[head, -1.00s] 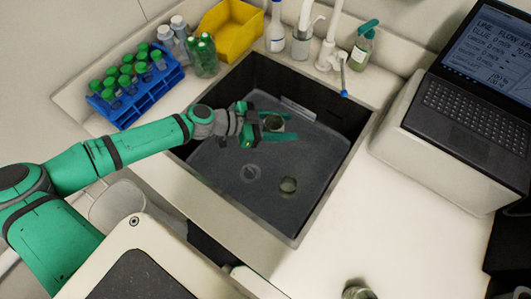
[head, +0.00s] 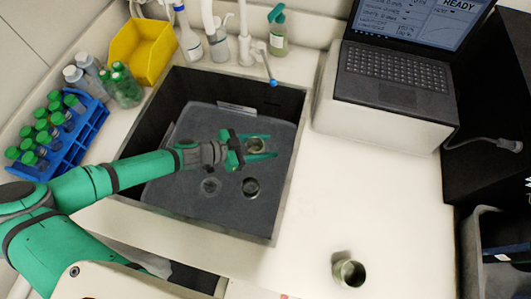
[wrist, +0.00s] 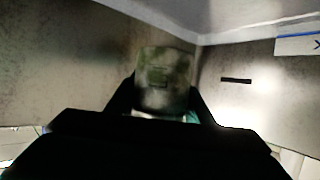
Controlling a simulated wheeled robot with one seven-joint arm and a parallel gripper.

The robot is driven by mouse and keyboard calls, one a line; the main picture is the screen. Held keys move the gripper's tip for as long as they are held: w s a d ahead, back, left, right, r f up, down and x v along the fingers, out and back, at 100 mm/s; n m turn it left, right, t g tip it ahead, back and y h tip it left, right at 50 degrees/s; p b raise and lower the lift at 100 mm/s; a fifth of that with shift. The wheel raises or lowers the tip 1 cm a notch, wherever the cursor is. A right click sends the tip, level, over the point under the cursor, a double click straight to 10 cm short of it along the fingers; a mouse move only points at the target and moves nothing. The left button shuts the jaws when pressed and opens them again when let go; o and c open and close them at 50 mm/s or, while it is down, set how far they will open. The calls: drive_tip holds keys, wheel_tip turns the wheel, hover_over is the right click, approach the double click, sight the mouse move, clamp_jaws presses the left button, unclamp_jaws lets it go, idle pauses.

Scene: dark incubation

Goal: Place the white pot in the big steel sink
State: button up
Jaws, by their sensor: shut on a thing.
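My gripper (head: 262,147) is shut on a small pale pot (head: 255,145), inside the outline of the big dark steel sink (head: 168,215). In the wrist view the held pot (wrist: 163,80) looks whitish with green patches, between the two dark fingers, with sink walls behind it. I cannot tell how far the pot is above the sink floor. A second similar pot (head: 250,187) stands on the sink floor just nearer than my gripper, beside the round drain (head: 211,187). A third pot (head: 348,271) stands on the white counter, right of the sink.
A blue rack of green-capped tubes (head: 85,130), bottles (head: 123,88) and a yellow bin (head: 143,48) line the sink's left. A tap (head: 245,45) and soap bottle (head: 277,35) stand behind. A laptop (head: 395,75) is at right. The counter (head: 400,200) has free room.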

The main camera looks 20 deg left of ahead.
drive_tip(key=shift+d+f, duration=0.1)
drive_tip(key=shift+f, duration=2.8)
drive_tip(key=shift+d+f, duration=0.15)
drive_tip(key=shift+f, duration=0.15)
drive_tip(key=shift+f, duration=0.2)
drive_tip(key=o, duration=0.8)
drive_tip(key=shift+c, duration=0.2)
drive_tip(key=o, duration=0.3)
drive_tip(key=shift+w+d, duration=0.15)
drive_tip(key=shift+w, duration=0.05)
drive_tip(key=shift+o, duration=0.2)
drive_tip(key=shift+w, duration=0.1)
